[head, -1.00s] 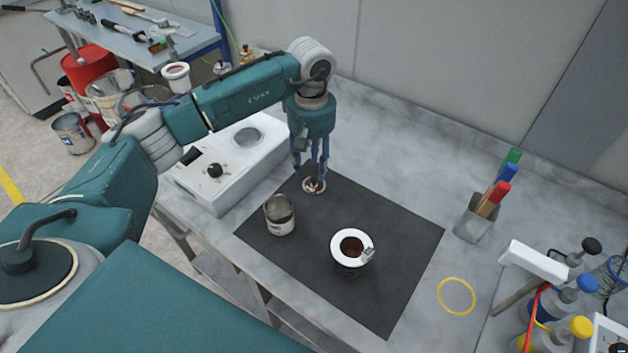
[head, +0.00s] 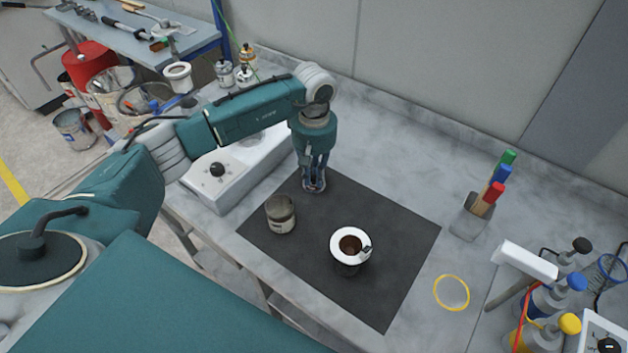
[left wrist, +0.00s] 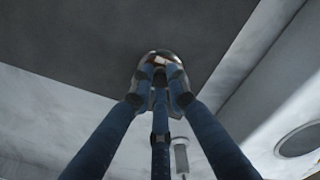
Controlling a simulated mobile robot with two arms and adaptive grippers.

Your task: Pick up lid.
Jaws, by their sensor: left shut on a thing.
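My left gripper (head: 314,187) points straight down at the far edge of the dark mat (head: 385,285). Its fingers are shut on the small round lid (left wrist: 163,56), which is mostly hidden behind the fingertips. In the left wrist view the fingers (left wrist: 160,76) meet over the lid, and only part of its pale and brownish top shows. Whether the lid is clear of the mat cannot be told. An open metal can (head: 281,215) stands on the mat, left of the gripper. My right gripper is not in view.
A cup with a wide white rim (head: 337,236) stands on the mat. A white device with a knob (head: 222,178) is left of the gripper. A brush holder (head: 470,218), a yellow ring (head: 452,292) and capped bottles (head: 565,325) are at right. The mat's right part is clear.

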